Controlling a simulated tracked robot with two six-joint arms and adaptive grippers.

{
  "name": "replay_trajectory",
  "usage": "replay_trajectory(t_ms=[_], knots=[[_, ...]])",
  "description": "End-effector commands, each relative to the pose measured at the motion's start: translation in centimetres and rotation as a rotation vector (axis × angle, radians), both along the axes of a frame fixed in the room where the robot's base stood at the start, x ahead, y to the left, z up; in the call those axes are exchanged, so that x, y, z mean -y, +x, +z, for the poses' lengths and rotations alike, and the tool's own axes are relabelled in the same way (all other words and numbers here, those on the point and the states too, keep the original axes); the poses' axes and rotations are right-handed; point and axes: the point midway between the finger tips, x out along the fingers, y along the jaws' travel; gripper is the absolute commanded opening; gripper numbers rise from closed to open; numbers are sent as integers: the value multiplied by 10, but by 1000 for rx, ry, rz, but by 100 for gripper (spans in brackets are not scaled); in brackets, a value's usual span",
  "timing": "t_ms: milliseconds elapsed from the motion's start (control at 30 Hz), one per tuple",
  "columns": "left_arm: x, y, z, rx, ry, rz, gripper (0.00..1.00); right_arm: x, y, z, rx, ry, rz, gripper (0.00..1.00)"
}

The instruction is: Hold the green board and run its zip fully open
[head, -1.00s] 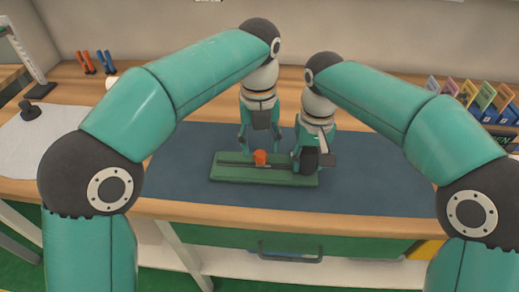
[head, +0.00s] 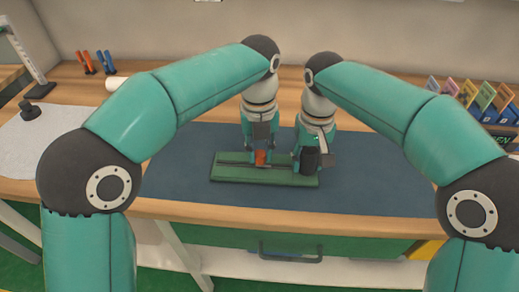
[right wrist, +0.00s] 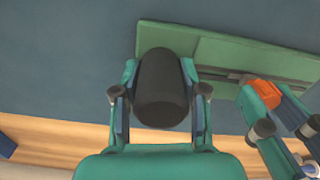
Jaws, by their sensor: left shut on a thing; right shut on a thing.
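The green board (head: 235,174) lies flat on the blue mat, its long side running left to right. A dark zip line (head: 232,164) runs along it. The orange zip pull (head: 261,157) stands near the middle of the board. My left gripper (head: 262,163) is shut on the orange pull, which also shows between its fingers in the right wrist view (right wrist: 262,92). My right gripper (head: 308,165) is shut on a black rounded grip (right wrist: 161,88) at the board's right end in the head view. The fingers hide parts of the pull and the zip.
The blue mat (head: 380,175) is clear on both sides of the board. A white cloth (head: 55,140) with a black object lies at the left. Coloured cards in a rack (head: 485,100) stand at the back right. Orange and blue tools (head: 95,62) stand at the back left.

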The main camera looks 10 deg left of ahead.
Motion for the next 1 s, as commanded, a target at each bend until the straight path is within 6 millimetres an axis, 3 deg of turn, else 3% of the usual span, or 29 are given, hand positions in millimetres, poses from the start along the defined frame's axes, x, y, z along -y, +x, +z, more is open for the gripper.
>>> replay_trajectory(t_ms=[167,400,633,667,800,1000], knots=[[1,0,0,0,0,-1,0,0,0,1,2,0,0,0],[27,0,0,0,-1,-2,0,0,0,1,1,1,0,0],[27,0,1,1,-4,-2,0,-2,0,1,1,3,1,0],[27,0,1,1,-4,-2,28,-2,0,1,1,3,1,0],[27,0,1,1,-4,-2,51,-2,0,1,1,3,1,0],[26,0,1,0,-2,-1,51,-1,0,1,2,2,0,0]])
